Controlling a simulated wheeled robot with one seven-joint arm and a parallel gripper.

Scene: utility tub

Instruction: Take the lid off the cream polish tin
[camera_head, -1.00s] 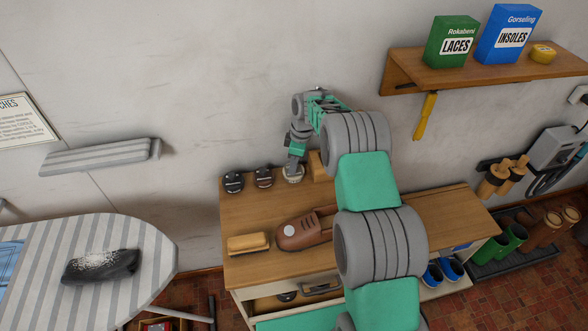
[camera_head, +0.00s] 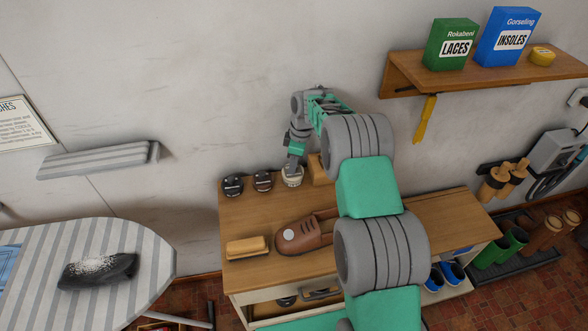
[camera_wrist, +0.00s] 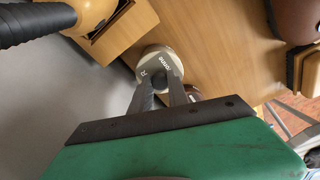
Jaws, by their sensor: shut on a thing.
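The cream polish tin (camera_head: 292,177) stands at the back of the wooden bench top, at the right end of a row of tins. The fingers hide part of the lid. I cannot tell whether there is a gap between lid and tin.
A black tin (camera_head: 232,187) and a dark brown tin (camera_head: 262,181) stand left of the cream one. A wooden block (camera_head: 317,170) is close on its right. A brown shoe (camera_head: 298,236) and a yellowish brush (camera_head: 247,246) lie in front. The wall is close behind.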

